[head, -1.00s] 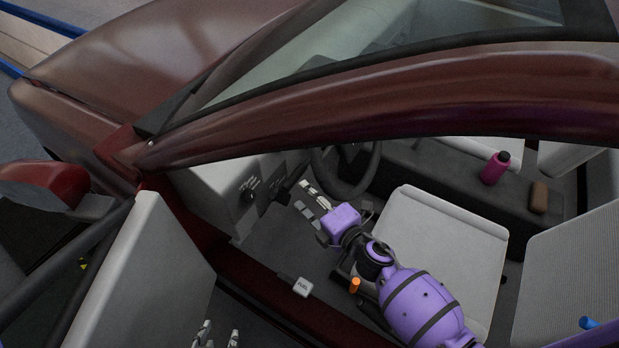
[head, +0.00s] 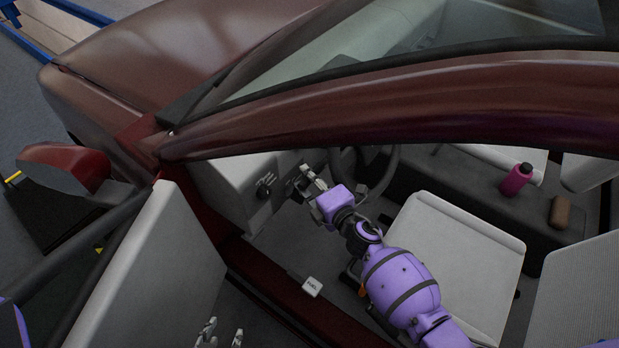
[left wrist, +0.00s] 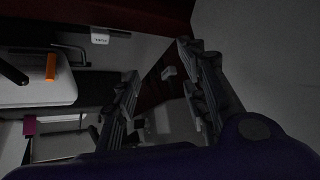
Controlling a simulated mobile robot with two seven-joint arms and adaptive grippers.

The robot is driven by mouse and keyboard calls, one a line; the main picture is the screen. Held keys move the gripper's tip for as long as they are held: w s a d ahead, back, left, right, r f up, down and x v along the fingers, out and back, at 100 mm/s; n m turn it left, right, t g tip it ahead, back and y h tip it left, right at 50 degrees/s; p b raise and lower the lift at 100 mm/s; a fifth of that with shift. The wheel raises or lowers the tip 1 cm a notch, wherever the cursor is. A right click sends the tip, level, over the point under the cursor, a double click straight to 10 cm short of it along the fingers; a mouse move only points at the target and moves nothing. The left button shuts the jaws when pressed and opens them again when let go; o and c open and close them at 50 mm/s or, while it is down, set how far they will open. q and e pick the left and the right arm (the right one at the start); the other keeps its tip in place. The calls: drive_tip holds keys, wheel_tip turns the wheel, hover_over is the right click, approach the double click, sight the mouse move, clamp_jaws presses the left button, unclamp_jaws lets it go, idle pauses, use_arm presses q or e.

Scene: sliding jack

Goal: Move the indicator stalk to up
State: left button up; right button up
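The steering wheel (head: 384,180) is inside the car, partly hidden by the roof edge. A dark stalk-like part (head: 296,186) sticks out by the dashboard, left of the wheel; it is small and partly covered, and I cannot read its position. My right gripper (head: 312,178) is at this part, between dashboard and wheel. I cannot tell whether its fingers touch the part or how far they are apart. My left gripper (head: 221,334) is outside, low by the open door, its fingers apart and empty. Its spread fingers also show in the left wrist view (left wrist: 160,85).
The red door sill and roof edge (head: 400,118) frame the opening. The open door (head: 150,255) stands at left. A dark knob (head: 265,187) is on the dashboard. A white tag marked FUEL (head: 312,287) is by the sill. A seat (head: 455,245), pink bottle (head: 516,179) and brown object (head: 559,212) lie right.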

use_arm(q)
drive_tip(key=shift+w+d+r, duration=0.1)
drive_tip(key=shift+w+d, duration=0.1)
drive_tip(key=shift+w, duration=0.05)
use_arm(e)
clamp_jaws()
drive_tip(key=f+n+b, duration=0.1)
drive_tip(key=b, duration=0.1)
drive_tip(key=d+f+n+y+b, duration=0.1)
drive_tip(key=b, duration=0.1)
drive_tip(key=f+n+b, duration=0.1)
drive_tip(key=f+b, duration=0.1)
drive_tip(key=shift+s+d, duration=0.35)
drive_tip(key=shift+d, duration=0.05)
drive_tip(key=shift+o, duration=2)
unclamp_jaws()
use_arm(q)
drive_tip(key=s+a+f, duration=0.1)
drive_tip(key=s+f, duration=0.2)
drive_tip(key=f, duration=0.3)
drive_tip(key=shift+f+g, duration=0.2)
drive_tip(key=shift+g, duration=0.1)
drive_tip(key=shift+s, duration=0.15)
